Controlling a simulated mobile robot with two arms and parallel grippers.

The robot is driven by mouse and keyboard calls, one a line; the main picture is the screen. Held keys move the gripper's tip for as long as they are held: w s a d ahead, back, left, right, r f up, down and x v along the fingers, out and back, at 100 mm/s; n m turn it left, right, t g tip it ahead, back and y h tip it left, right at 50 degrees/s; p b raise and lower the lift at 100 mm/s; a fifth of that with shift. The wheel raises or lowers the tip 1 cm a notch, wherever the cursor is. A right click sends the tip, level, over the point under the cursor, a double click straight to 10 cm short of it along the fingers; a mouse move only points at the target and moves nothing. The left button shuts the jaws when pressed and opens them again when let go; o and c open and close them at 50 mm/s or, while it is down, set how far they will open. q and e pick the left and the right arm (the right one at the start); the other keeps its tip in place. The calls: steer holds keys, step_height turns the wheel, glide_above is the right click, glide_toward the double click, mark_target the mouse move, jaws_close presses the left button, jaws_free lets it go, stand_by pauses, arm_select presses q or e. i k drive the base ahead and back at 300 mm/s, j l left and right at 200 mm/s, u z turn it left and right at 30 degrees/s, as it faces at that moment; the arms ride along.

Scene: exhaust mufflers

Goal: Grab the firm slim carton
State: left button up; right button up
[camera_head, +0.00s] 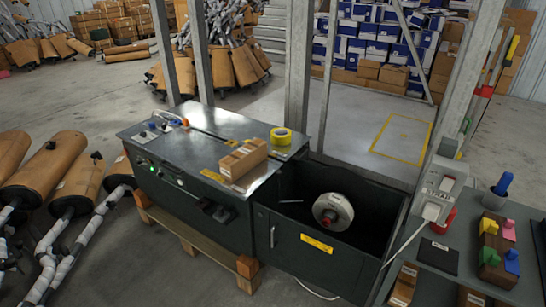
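A slim brown carton (243,159) with small white labels lies on the metal top of the green machine (170,150), near its right front edge. Other small brown cartons show at the lower right, one on a shelf (403,284) and one cut by the bottom edge (470,298). I cannot tell from looks which of these is firm. Neither of my grippers shows in this view.
An open dark bin (300,243) holding a white reel (333,211) adjoins the machine. Metal posts (298,70) rise behind. Mufflers (75,185) crowd the left. A grey bench (505,225) with coloured blocks stands right.

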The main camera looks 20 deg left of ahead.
mark_target(234, 166)
steer(key=i+j+z, duration=0.25)
steer(key=j, duration=0.35)
steer(key=j+z, duration=0.25)
steer(key=j, duration=0.3)
steer(key=i+j+z, duration=0.2)
steer(key=j, duration=0.45)
steer(key=k, duration=0.1)
